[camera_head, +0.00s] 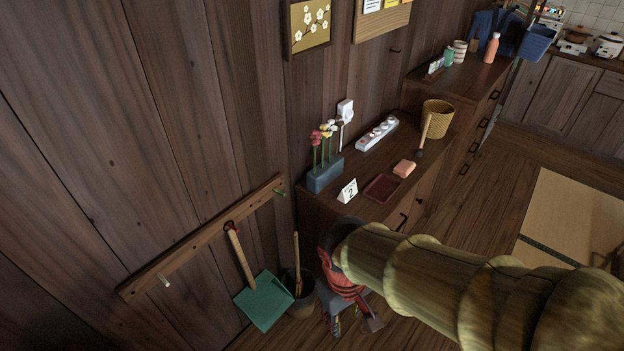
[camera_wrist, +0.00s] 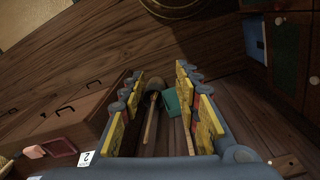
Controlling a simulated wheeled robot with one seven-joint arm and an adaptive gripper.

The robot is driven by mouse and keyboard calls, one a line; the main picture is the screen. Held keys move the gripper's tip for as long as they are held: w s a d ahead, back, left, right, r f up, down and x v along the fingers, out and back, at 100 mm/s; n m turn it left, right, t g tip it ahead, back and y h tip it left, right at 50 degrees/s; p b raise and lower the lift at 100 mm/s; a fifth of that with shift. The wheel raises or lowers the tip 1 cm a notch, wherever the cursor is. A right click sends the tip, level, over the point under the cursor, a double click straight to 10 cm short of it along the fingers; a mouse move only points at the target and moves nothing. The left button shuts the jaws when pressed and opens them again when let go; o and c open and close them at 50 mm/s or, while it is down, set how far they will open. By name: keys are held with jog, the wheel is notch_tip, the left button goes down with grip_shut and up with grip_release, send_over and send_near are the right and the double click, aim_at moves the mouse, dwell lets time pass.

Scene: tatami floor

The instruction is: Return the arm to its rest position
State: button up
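My arm (camera_head: 440,270) reaches in from the lower right in the head view, its sleeve-like links ending in a dark red and black wrist. My gripper (camera_head: 350,320) points down near the floor, beside the cabinet and just right of a dark bucket. The arm hides part of it there. In the wrist view my gripper (camera_wrist: 159,85) has its two yellow-padded fingers spread apart, with nothing visibly held. A wooden-handled tool (camera_wrist: 151,122) and a green dustpan (camera_wrist: 172,103) show in the gap, apparently beyond the fingers.
A wall rail (camera_head: 205,237) carries the hanging green dustpan (camera_head: 264,302). The dark bucket (camera_head: 301,303) stands below. The cabinet (camera_head: 325,208) holds flowers (camera_head: 325,140), a numbered card (camera_head: 348,191), a tray (camera_head: 382,188), a power strip (camera_head: 377,133) and a basket (camera_head: 438,117). Open floor (camera_head: 480,205) lies right.

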jog(key=s+d+r+m+t+p, duration=0.1)
jog(key=d+r+m+t, duration=0.4)
jog(key=d+r, duration=0.7)
jog(key=shift+s+d+r+m+y+p, duration=0.2)
jog(key=shift+s+r+m+y+p, duration=0.3)
jog(key=shift+r, duration=1.5)
jog(key=shift+w, duration=0.2)
